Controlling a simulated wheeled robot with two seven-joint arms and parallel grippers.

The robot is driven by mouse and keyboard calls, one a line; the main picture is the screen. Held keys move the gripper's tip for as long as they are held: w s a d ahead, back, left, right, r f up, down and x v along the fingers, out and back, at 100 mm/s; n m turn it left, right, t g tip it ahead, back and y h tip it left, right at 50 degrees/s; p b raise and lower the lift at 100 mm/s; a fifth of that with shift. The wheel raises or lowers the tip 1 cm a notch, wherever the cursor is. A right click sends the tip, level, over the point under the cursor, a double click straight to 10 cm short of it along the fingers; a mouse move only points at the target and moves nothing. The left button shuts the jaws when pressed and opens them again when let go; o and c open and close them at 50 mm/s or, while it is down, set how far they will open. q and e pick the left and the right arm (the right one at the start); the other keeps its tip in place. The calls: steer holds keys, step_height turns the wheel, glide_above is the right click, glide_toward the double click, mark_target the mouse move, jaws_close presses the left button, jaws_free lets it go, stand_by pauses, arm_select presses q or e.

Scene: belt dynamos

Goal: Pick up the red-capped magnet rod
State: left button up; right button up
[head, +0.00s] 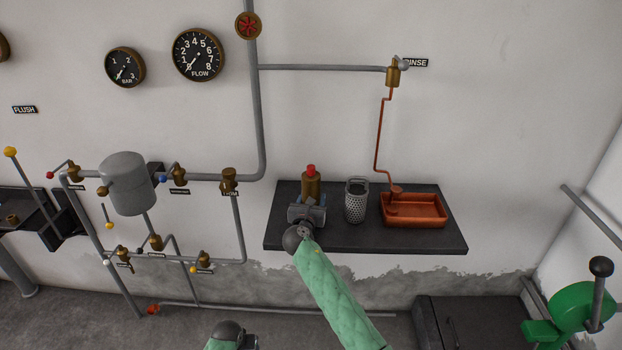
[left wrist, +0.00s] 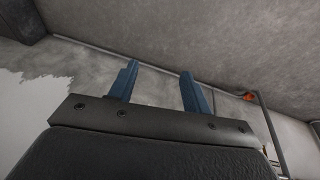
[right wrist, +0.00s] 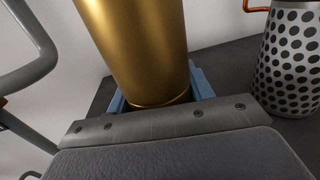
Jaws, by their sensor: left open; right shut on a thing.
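The red-capped magnet rod (head: 311,184) is a thick brass cylinder with a red top, upright at the left part of the dark wall shelf. In the right wrist view its brass body (right wrist: 137,45) rises between the blue fingers. My right gripper (head: 308,207) is shut on it, low on the body. The fingers hide its lower end in the head view, and I cannot tell whether it touches the shelf. My left gripper is open and empty; its two blue fingers (left wrist: 158,90) show in the left wrist view, away from the shelf.
A perforated metal basket (head: 356,201) stands on the shelf (head: 452,236) just right of the rod. An orange tray (head: 414,210) lies further right, under a thin copper pipe (head: 380,135). Grey pipes with brass valves (head: 229,181) run along the wall to the left.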

arm_select(q)
steer(key=w+d+r+m+t, duration=0.1)
steer(key=w+r+m, duration=0.1)
steer(key=w+r, duration=0.85)
steer(key=w+d+r+m, duration=0.1)
steer(key=w+r, duration=0.6)
steer(key=r, duration=0.7)
steer(key=w+d+r+m+t, duration=0.1)
steer(key=w+d+r+m, duration=0.1)
steer(key=w+r, duration=0.85)
steer(key=m+g+h, duration=0.2)
steer(key=m, duration=0.3)
glide_toward(310, 167)
steer(key=x, duration=0.4)
steer(key=shift+w+a+f, duration=0.15)
steer(key=shift+a+f, duration=0.05)
steer(key=shift+f, duration=0.05)
steer(key=shift+x, duration=2.55)
steer(key=shift+d+r, duration=0.1)
steer(key=shift+d, duration=0.1)
jaws_close()
